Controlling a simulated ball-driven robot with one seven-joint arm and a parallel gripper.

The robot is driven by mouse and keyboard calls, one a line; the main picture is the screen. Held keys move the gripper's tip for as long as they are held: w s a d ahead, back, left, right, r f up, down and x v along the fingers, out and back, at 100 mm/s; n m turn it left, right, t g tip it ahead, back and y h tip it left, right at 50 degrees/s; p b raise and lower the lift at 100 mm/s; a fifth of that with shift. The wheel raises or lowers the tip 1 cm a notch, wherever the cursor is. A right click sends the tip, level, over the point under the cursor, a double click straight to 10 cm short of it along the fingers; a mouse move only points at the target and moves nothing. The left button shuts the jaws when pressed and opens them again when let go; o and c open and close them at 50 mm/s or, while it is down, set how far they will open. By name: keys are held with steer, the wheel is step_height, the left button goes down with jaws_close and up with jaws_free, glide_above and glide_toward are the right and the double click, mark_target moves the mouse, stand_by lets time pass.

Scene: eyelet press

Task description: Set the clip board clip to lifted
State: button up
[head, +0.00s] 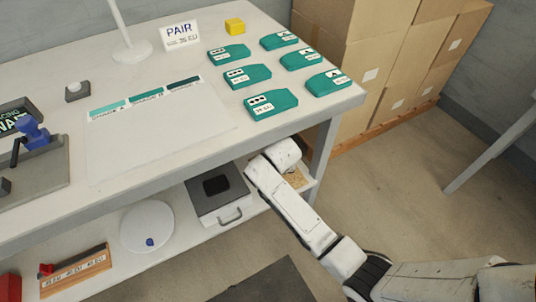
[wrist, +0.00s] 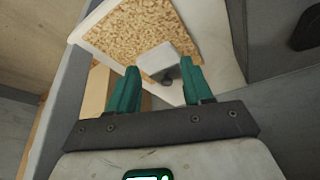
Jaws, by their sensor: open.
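The clip board (wrist: 120,35), a brown cork-like panel with a pale border, fills the upper middle of the wrist view. A small part of it (head: 295,178) shows on the lower shelf in the head view, beside my arm. Its clip (wrist: 155,57) is a light grey block at the board's near edge, with a small dark part below it. I cannot tell whether the clip is lifted. My gripper (wrist: 160,82) is open, its two teal fingers on either side of the clip's near end in the picture; I see no clear contact. In the head view the fingers are hidden behind my arm and the table.
A grey box with a handle (head: 218,195) stands on the lower shelf (head: 190,236) left of my arm. The table leg (head: 325,150) is close on the right. Several teal packs lie on the tabletop (head: 215,135) above.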

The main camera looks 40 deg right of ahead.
steer(key=w+d, duration=0.2)
steer(key=w+d+b, duration=0.1)
steer(key=w, duration=0.1)
steer(key=w+d+b, duration=0.1)
steer(key=w+d, duration=0.1)
steer(key=w, duration=0.1)
steer(key=shift+d, duration=0.35)
steer(key=b+x, duration=0.1)
steer(key=x, duration=0.2)
steer(key=shift+f, duration=0.4)
steer(key=shift+w+d+f+b, duration=0.2)
steer(key=shift+f+b, duration=0.15)
steer(key=shift+f, duration=0.2)
steer(key=shift+c, duration=0.2)
jaws_close()
